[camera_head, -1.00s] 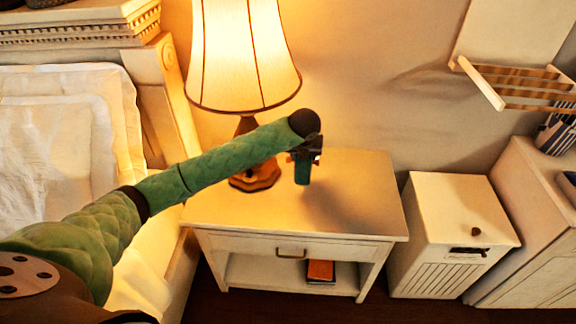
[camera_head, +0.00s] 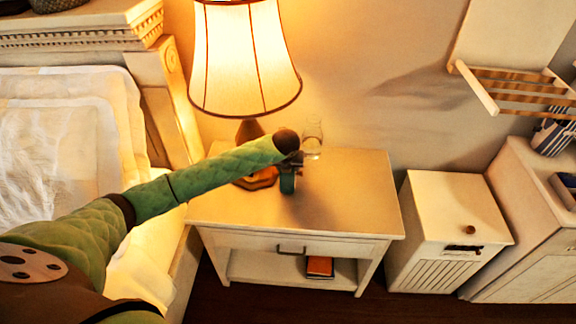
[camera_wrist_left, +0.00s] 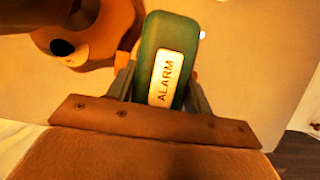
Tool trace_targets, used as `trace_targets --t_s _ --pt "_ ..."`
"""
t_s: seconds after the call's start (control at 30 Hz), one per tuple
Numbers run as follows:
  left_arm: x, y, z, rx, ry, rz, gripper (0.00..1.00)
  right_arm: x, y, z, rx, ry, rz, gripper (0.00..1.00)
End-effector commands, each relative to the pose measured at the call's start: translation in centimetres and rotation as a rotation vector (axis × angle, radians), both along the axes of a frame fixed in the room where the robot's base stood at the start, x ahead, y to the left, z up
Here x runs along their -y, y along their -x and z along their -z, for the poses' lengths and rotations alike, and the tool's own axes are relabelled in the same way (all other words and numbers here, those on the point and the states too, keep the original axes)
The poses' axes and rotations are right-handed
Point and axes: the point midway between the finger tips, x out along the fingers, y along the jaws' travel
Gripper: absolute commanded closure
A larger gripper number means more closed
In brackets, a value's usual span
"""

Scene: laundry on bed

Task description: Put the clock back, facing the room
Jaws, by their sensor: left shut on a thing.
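The clock (camera_wrist_left: 177,47) is a small green block with a pale plate reading "ALARM" on its top in the left wrist view. It also shows as a dark teal shape (camera_head: 287,183) in the head view. My left gripper (camera_wrist_left: 160,92) is shut on it, with a finger on each side. The clock is over the white nightstand (camera_head: 345,205), just right of the lamp base. I cannot tell whether it touches the top. Its face is not visible. My right gripper is not in view.
The lit lamp (camera_head: 245,60) stands at the back left of the nightstand. A clear glass (camera_head: 312,140) stands behind my gripper. The right and front of the top are clear. An orange book (camera_head: 320,266) lies on the lower shelf. A white bin (camera_head: 455,225) stands right.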

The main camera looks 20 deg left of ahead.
Motion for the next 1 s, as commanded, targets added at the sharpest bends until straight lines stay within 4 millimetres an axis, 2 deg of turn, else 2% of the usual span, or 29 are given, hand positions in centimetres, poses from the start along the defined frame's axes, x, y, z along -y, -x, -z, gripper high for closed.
trace_targets --t_s 0.17,0.53,0.57,0.63,0.67,1.0 --pt "0.02 -0.04 0.42 0.002 0.000 0.000 0.90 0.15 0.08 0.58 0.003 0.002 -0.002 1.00" --pt "0.03 -0.03 0.63 0.001 0.001 0.000 0.90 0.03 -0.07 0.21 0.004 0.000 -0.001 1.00" --pt "0.02 0.01 0.67 0.000 0.000 0.000 0.45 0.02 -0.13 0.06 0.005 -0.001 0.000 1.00" --pt "0.03 0.00 0.64 0.000 0.000 0.000 0.32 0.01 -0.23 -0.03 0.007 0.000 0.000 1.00" --pt "0.03 0.00 0.64 0.000 0.000 0.000 0.27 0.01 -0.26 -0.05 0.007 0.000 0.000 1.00" --pt "0.03 0.01 0.56 0.000 0.000 0.001 0.27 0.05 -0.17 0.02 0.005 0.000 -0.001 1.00"
